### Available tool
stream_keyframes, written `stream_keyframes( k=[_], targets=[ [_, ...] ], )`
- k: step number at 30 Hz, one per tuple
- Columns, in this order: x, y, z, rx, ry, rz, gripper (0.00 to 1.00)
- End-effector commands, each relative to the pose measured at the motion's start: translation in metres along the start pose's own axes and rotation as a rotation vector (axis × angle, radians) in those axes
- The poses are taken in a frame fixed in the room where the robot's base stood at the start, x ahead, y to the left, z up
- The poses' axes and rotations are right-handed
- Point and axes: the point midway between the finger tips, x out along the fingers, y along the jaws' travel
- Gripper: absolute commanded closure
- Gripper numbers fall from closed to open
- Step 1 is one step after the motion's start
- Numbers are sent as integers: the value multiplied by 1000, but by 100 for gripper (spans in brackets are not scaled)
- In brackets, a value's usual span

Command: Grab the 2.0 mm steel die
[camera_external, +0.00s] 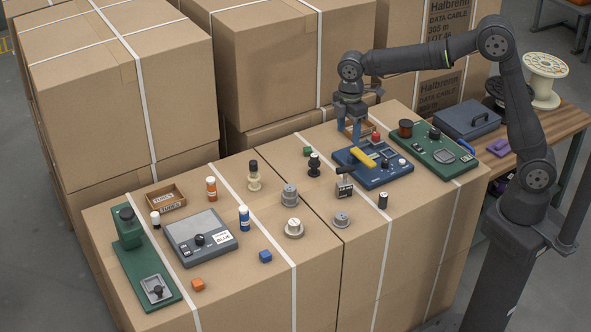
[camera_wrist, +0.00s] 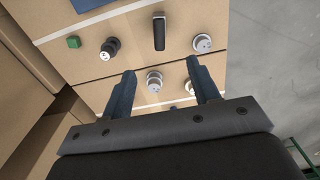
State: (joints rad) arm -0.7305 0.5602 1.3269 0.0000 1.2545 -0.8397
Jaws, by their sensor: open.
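Three grey steel round pieces that look like dies stand on the cardboard top. In the external view they are a taller stepped one (camera_external: 290,195), a wide one with a pale top (camera_external: 293,229) and a small low one (camera_external: 341,219). I cannot read their sizes, so I cannot tell which is 2.0 mm. My gripper (camera_external: 356,128) is open and empty, above the blue board, up and right of all three. In the wrist view, one die (camera_wrist: 154,81) shows between the fingers of my gripper (camera_wrist: 161,68). Another (camera_wrist: 203,43) is farther up; a third (camera_wrist: 189,88) is partly hidden by the right finger.
A blue board (camera_external: 375,172) with a yellow-handled tool (camera_external: 362,156) lies under my gripper. A black knob piece (camera_external: 314,165), a labelled block (camera_external: 343,190) and a black cylinder (camera_external: 383,201) stand near the dies. A grey scale (camera_external: 200,240) is left. Tall cartons (camera_external: 265,70) rise behind.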

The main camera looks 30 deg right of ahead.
Motion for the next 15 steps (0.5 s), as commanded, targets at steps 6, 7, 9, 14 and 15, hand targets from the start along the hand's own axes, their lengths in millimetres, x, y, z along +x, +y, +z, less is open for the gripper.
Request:
stream_keyframes(
  k=[6, 7, 9, 14, 15],
  targets=[
    [14, 6, 3, 72, -1, -1, 45],
    [17, 6, 3, 72, -1, -1, 45],
    [27, 5, 3, 71, -3, -3, 45],
    [61, 5, 3, 70, -4, -4, 45],
    [70, 5, 3, 70, -3, -4, 45]
  ],
)
